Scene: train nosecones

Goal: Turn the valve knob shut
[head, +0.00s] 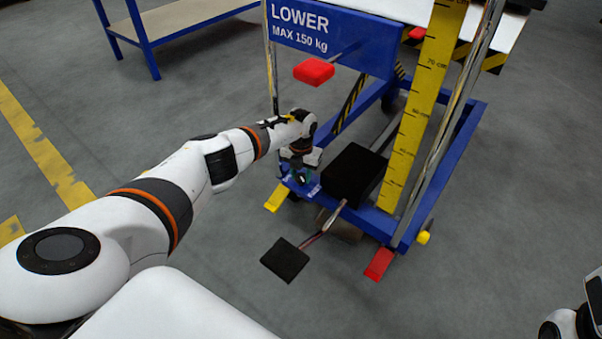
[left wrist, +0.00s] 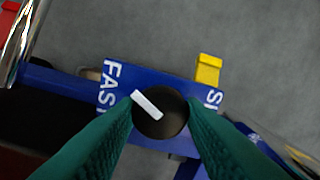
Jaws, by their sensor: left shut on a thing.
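The valve knob (left wrist: 172,118) is a round dark knob with a white pointer bar. It sits on a blue plate (left wrist: 150,72) low on the lift cart, between white lettering that reads FAS… on the left and S… on the right, partly cut off. In the left wrist view the white bar slants toward the upper left, on the FAS… side. My left gripper (head: 301,178) reaches down to the plate in the head view. Its green fingers (left wrist: 160,108) are shut on the knob from both sides.
The blue cart frame (head: 455,150) carries a black box (head: 355,175), a black foot pedal (head: 285,260), a red lever pad (head: 314,71) and a yellow scale (head: 425,90). Yellow (head: 277,199) and red (head: 379,264) tabs stick out low. Open grey floor surrounds it.

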